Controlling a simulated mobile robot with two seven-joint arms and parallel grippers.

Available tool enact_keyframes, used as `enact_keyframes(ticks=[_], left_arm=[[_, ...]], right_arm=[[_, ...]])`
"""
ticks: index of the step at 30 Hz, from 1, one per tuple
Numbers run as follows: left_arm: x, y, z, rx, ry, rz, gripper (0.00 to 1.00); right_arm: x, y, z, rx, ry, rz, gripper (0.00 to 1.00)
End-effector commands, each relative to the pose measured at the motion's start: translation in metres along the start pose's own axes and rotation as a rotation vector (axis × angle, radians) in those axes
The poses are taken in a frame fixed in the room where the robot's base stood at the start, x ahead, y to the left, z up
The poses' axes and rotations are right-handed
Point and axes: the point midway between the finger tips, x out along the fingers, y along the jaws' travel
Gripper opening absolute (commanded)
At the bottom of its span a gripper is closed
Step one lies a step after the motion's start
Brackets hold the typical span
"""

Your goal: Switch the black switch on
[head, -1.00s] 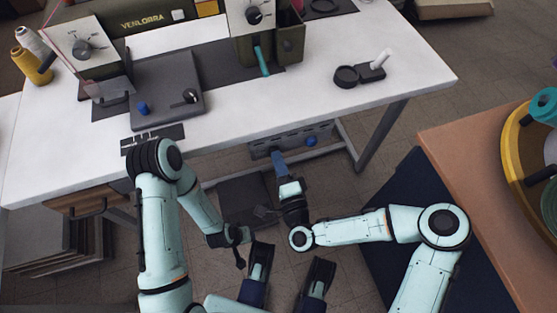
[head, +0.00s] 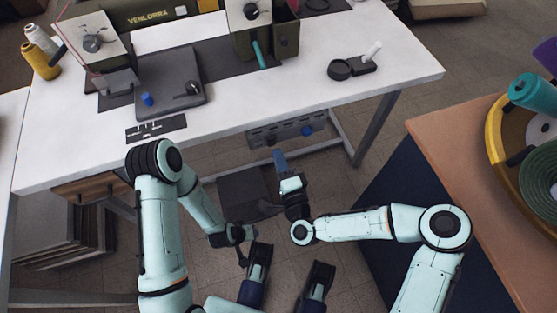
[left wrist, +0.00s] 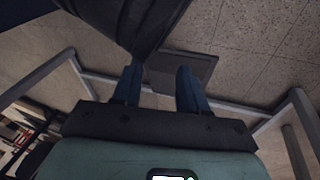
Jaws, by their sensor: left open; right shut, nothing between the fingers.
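A grey control panel (head: 262,139) hangs under the front edge of the white table, with a blue knob (head: 306,131) at its right. Small dark details show on its face, but I cannot tell which is the black switch or how it is set. My right gripper (head: 279,155) is shut and empty, its blue fingers pointing at the panel from just below and in front, seemingly apart from it. My left gripper (left wrist: 160,85) is open and empty in the left wrist view, over the floor. In the head view its fingers are hard to make out.
The white table (head: 235,113) carries a sewing machine (head: 150,20), thread cones (head: 40,60) and a black holder (head: 352,67). A dark floor plate (head: 243,190) lies beneath. Table legs (head: 376,128) stand right of the panel. A brown table (head: 450,150) is at the right.

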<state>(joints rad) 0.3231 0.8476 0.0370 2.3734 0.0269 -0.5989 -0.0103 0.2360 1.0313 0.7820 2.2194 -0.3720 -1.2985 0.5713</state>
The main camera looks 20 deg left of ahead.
Motion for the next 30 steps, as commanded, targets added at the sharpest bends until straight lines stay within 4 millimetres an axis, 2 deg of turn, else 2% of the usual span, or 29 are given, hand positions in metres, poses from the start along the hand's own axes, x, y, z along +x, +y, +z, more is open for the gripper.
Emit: enact_keyframes(ticks=[1,6,12,18,27,29,30], left_arm=[[0.0,0.0,0.0,0.0,-0.001,0.0,0.43],[-0.012,0.004,0.013,0.003,-0.04,0.003,0.43],[-0.018,0.006,0.021,0.005,-0.066,0.005,0.43],[-0.02,0.006,0.025,0.006,-0.077,0.005,0.43],[-0.02,0.006,0.025,0.006,-0.079,0.005,0.43],[-0.02,0.006,0.025,0.006,-0.078,0.005,0.26],[-0.02,0.007,0.025,0.006,-0.075,0.004,0.13]], right_arm=[[0.002,-0.001,-0.001,-0.001,0.001,-0.002,0.0],[-0.043,-0.009,-0.001,-0.001,-0.001,0.003,0.0],[-0.08,-0.014,-0.001,0.0,-0.002,0.001,0.0],[-0.096,-0.017,-0.001,-0.001,-0.001,-0.002,0.0],[-0.098,-0.017,-0.001,-0.001,-0.001,-0.002,0.0],[-0.098,-0.017,-0.001,-0.002,-0.001,-0.001,0.0],[-0.098,-0.016,-0.001,-0.004,-0.002,0.003,0.0]])
